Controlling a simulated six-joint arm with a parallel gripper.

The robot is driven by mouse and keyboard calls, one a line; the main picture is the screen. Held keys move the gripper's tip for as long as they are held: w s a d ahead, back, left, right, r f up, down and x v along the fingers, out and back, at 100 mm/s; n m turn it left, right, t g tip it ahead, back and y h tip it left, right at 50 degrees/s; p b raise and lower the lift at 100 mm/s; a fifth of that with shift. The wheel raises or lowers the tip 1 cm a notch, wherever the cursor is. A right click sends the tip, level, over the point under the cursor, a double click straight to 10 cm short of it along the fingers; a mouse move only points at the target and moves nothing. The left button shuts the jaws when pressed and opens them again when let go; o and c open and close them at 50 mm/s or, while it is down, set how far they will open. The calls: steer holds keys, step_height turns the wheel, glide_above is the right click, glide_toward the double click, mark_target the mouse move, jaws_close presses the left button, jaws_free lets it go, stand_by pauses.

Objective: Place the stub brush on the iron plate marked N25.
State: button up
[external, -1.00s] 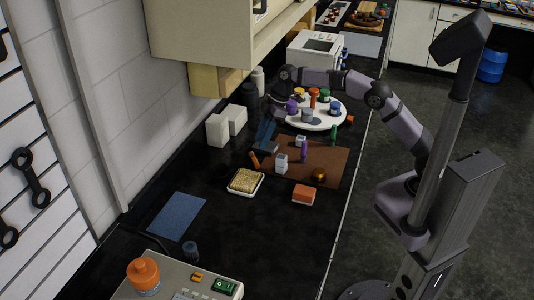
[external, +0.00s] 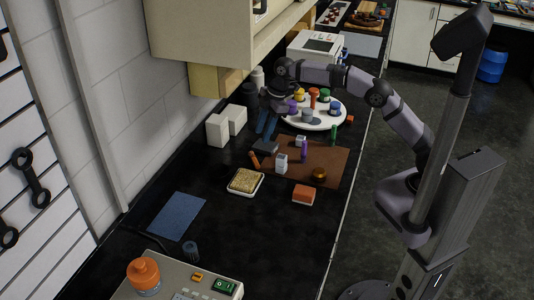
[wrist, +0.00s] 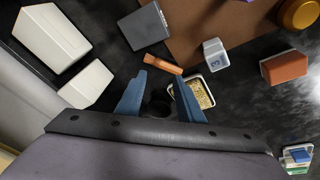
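My gripper (external: 267,124) hangs over the back left of the counter. In the wrist view its two blue fingers (wrist: 159,95) stand apart with nothing between them. A short orange-brown stick (wrist: 163,64), possibly the stub brush, lies just beyond the fingertips; it also shows in the external view (external: 254,160). I see no bristles clearly. A dark grey flat slab (wrist: 146,27), possibly the iron plate, lies beyond the stick; in the external view the slab (external: 265,147) is below the gripper. I cannot read N25 on it.
Two white boxes (external: 217,131) stand by the wall. A round white tray (external: 315,122) holds several items.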

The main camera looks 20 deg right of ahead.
mark_target(256, 160)
steer(key=s+a+r+n+t+h+p, duration=0.2)
steer(key=s+n+t+p, duration=0.5)
steer(key=n, duration=1.3)
steer(key=shift+y, duration=0.3)
steer(key=f, duration=0.4)
steer(key=a+f, duration=0.1)
steer(key=f, duration=0.1)
steer(key=shift+w+f, duration=0.35)
steer(key=shift+w, duration=0.05)
steer(key=shift+f, duration=0.25)
steer(key=shift+m, duration=0.3)
steer(key=shift+d+p+x, duration=0.2)
steer(key=shift+p+x, duration=0.8)
steer(key=shift+x, duration=2.6)
steer(key=shift+f, duration=0.1)
steer(key=shift+s, duration=0.1)
jaws_close()
